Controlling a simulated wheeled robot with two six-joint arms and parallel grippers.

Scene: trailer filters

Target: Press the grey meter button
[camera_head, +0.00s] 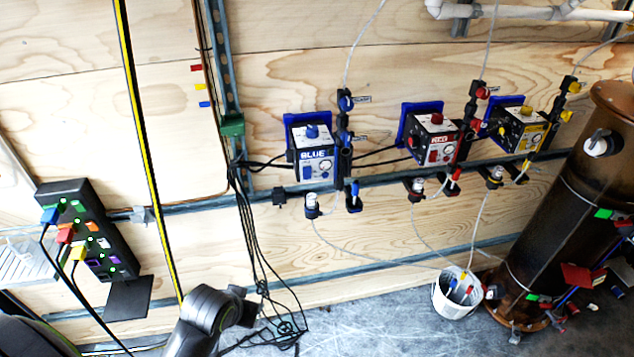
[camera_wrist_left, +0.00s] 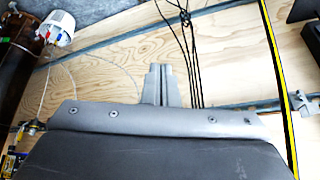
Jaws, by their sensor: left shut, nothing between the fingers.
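I cannot pick out a grey meter button for certain in either view. Three meter boxes hang on the plywood wall in the head view: a blue-marked one (camera_head: 313,162), a red-marked one (camera_head: 434,142) and a yellow-marked one (camera_head: 519,130). Each has a coloured knob on top and small dials or buttons on its front, too small to tell apart. My left gripper (camera_wrist_left: 165,70) is shut and empty in the left wrist view, with plywood and dark cables beyond its fingertips. In the head view only a dark arm link of mine shows at the bottom. My right gripper is not in view.
A black power strip (camera_head: 88,230) with coloured plugs is on the left. A yellow-black striped strip (camera_head: 144,140) runs down the wall. Dark cables (camera_head: 262,270) hang at centre. A white bucket (camera_head: 457,293) stands beside a brown cylinder (camera_head: 545,225); the bucket also shows in the wrist view (camera_wrist_left: 56,27).

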